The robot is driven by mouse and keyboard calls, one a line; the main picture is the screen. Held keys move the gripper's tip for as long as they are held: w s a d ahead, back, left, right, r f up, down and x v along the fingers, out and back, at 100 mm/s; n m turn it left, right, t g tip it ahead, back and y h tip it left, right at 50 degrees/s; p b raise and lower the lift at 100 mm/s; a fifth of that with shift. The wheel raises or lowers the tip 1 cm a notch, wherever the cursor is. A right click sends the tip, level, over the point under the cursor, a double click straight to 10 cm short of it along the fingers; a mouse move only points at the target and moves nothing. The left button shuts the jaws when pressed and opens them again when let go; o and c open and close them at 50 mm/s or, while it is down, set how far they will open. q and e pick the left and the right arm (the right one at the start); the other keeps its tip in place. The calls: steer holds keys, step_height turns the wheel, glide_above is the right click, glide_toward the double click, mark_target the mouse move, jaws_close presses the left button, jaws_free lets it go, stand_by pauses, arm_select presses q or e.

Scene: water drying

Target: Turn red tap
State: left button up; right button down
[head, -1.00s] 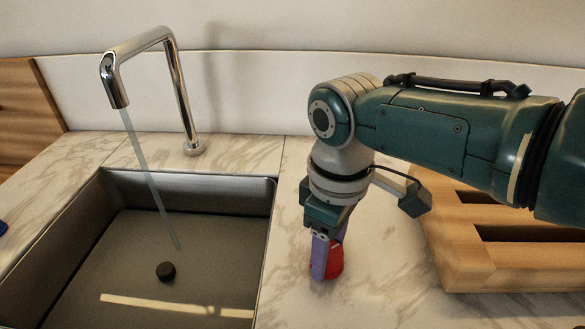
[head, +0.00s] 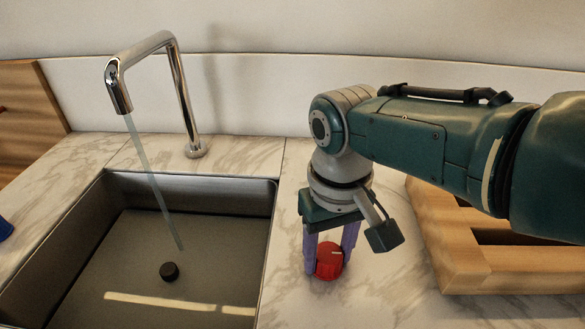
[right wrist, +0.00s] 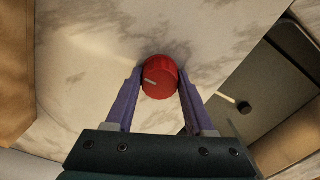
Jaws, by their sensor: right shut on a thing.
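The red tap (head: 329,261) is a round red knob with a pale mark on it, standing on the marble counter right of the sink. My right gripper (head: 331,268) points down over it, with one purple finger on each side. In the right wrist view the red tap (right wrist: 160,78) sits between the fingertips of my right gripper (right wrist: 160,84), and the gripper is shut on it. The chrome faucet (head: 178,92) stands behind the sink, and a thin stream of water (head: 152,180) falls from its spout. My left gripper is not in view.
The sink (head: 100,245) is left of the red tap, with a dark round drain (head: 169,271) in its floor. A slatted wooden rack (head: 470,265) stands on the counter at the right. A blue thing (head: 5,229) shows at the left edge.

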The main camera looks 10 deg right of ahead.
mark_target(328, 253)
stand_by(0.5)
steer(key=shift+c, duration=1.3)
jaws_free()
step_height(328, 253, up, 9)
steer(key=p, duration=0.5)
steer(key=shift+r+p, duration=0.15)
steer(key=shift+p, duration=0.2)
steer(key=shift+r, duration=0.35)
